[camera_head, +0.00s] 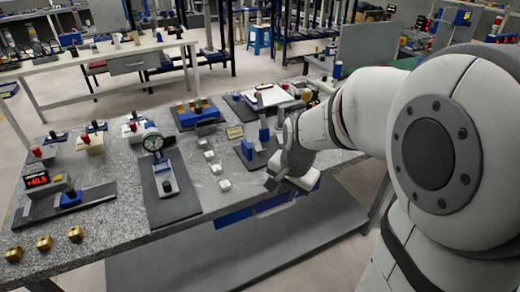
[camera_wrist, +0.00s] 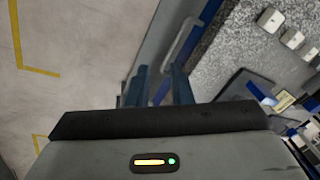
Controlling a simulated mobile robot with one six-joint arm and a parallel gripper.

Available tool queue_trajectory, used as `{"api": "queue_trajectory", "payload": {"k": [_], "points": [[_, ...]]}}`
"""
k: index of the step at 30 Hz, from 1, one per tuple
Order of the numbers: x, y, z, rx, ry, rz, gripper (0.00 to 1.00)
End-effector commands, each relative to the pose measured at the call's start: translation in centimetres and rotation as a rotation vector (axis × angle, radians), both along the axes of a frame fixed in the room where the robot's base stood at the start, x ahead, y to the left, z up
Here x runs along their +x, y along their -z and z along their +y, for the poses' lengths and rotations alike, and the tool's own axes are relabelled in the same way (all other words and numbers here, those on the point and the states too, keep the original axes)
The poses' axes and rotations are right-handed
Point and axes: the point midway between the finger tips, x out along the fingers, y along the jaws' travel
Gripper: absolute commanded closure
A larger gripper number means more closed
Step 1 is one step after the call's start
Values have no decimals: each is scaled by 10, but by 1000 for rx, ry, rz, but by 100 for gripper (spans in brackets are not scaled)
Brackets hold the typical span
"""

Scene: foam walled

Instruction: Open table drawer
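The grey granite-topped table (camera_head: 120,225) fills the middle of the head view. Its drawer (camera_head: 237,216) shows as a blue band under the front edge, partly hidden by my gripper and arm. In the wrist view a pale bar handle (camera_wrist: 181,42) runs along the grey drawer front, with a blue strip beside it. My gripper (camera_head: 272,183) is at the table's front edge, near the drawer's right part. In the wrist view its two dark blue fingers (camera_wrist: 160,82) stand apart with a gap between them, just short of the handle. Nothing shows between them.
A dial gauge stand (camera_head: 154,142), small white blocks (camera_head: 217,169) and a blue fixture (camera_head: 247,150) stand on the tabletop near my gripper. A grey lower shelf (camera_head: 230,255) lies under the table. Open floor (camera_wrist: 75,60) lies in front.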

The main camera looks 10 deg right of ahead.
Motion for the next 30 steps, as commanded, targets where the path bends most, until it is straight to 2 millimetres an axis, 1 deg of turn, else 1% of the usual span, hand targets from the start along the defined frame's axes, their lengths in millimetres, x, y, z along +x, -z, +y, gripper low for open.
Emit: {"api": "queue_trajectory", "payload": {"k": [1,3,6,9,13,17,24,27,30], "points": [[15,20,-1,21,86,17,80],[33,39,-2,47,204,26,80],[52,62,-4,78,342,38,80],[64,77,-5,96,434,44,80],[71,89,-6,107,490,47,80],[74,104,-4,110,498,50,80],[80,142,-2,107,494,50,80],[83,153,-1,109,495,48,80],[84,160,0,109,494,47,80]]}}
